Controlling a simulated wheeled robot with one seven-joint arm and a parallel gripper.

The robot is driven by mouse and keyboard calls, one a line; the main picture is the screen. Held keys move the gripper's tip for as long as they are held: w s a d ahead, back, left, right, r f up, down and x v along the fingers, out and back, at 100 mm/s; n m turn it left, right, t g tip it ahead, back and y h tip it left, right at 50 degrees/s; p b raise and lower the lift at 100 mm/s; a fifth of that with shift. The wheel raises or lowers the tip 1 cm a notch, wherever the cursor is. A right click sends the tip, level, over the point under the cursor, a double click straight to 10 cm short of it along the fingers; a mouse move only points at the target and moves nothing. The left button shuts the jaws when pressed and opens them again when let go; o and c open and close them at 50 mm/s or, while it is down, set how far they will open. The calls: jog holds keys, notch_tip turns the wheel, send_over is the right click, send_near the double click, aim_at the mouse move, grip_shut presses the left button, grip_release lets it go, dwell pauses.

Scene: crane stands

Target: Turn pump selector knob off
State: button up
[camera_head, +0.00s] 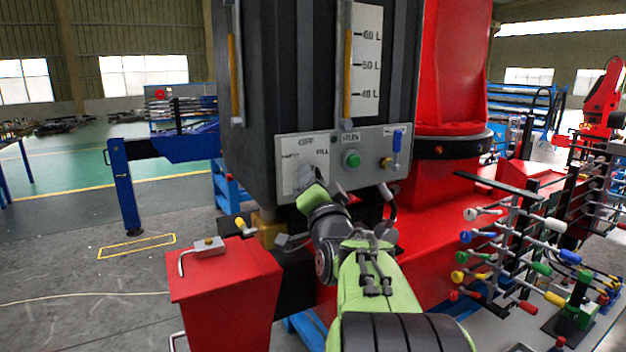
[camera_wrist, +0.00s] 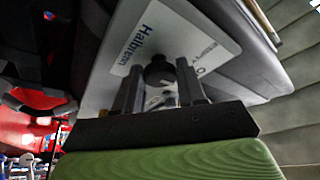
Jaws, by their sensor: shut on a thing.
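The pump selector knob (camera_wrist: 158,69) is a dark round knob on a pale lettered plate (camera_wrist: 135,62) in the wrist view. My gripper (camera_wrist: 159,88) has its two dark fingers on either side of it, shut on the knob. In the head view my gripper (camera_head: 314,190) reaches the lower part of the lettered plate (camera_head: 290,172) on the grey control panel (camera_head: 335,193). Which mark the knob points to cannot be told.
A green button (camera_head: 351,159) and a blue-handled switch (camera_head: 397,141) sit right of the plate on the same panel. A red box (camera_head: 225,290) with a small lever stands at lower left. A rack with coloured handles (camera_head: 510,240) stands at right.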

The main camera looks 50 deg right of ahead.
jog(key=o, duration=1.1)
jog(key=shift+c, duration=0.2)
jog(key=shift+s, duration=0.1)
jog(key=b+v, duration=0.4)
jog(key=v, duration=1.1)
jog(key=shift+s+a+b, duration=0.25)
jog(key=shift+b, duration=0.15)
jog(key=shift+f, duration=0.1)
